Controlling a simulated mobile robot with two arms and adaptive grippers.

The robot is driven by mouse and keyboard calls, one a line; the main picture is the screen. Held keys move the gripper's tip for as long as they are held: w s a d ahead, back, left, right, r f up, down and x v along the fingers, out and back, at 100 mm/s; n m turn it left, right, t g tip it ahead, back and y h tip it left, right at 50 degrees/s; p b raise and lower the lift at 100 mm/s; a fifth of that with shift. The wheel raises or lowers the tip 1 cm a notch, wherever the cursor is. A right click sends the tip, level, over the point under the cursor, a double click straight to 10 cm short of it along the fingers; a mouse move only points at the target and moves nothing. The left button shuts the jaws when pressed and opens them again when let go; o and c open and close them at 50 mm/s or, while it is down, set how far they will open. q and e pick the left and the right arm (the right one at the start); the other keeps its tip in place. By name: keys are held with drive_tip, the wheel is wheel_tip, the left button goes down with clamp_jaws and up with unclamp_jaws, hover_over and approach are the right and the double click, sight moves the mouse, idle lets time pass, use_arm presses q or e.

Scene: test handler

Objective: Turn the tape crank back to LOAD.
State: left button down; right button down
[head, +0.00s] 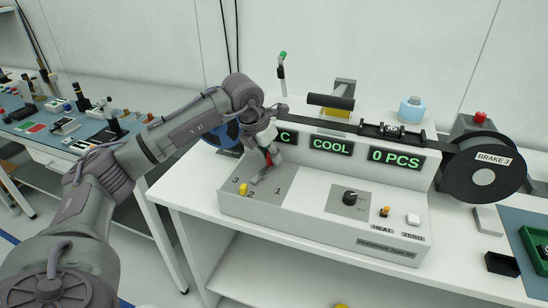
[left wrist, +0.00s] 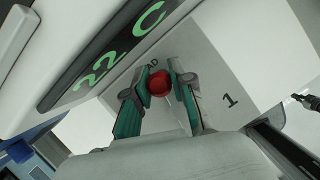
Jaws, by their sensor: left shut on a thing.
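The crank's red knob (head: 268,159) is at the back of a grey plate marked 3, 2 and 1 (head: 283,187), on the front left of the white machine. My left gripper (head: 265,152) reaches down over it from the left. In the left wrist view the red knob (left wrist: 158,84) sits between the two green-padded fingers, which are shut on it. Part of a label ending in "AD" shows just behind the knob, and the number 1 lies to the right. The crank's arm is mostly hidden. My right gripper is not in view.
A yellow peg (head: 243,189) stands by the 3 and 2. Displays reading COOL (head: 331,146) and 0 PCS (head: 397,159) rise behind the plate. A black dial (head: 350,197) and the tape reel marked BRAKE (head: 484,183) are to the right.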

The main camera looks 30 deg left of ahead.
use_arm(q)
drive_tip(key=shift+s+a+n+y, duration=0.1)
drive_tip(key=shift+a+n+y, duration=0.35)
drive_tip(key=shift+n, duration=0.65)
drive_tip(key=c, duration=1)
unclamp_jaws()
drive_tip(key=shift+r, duration=0.2)
drive_tip(key=v, duration=1.1)
drive_tip(key=shift+s+r, duration=0.15)
drive_tip(key=shift+r, duration=0.15)
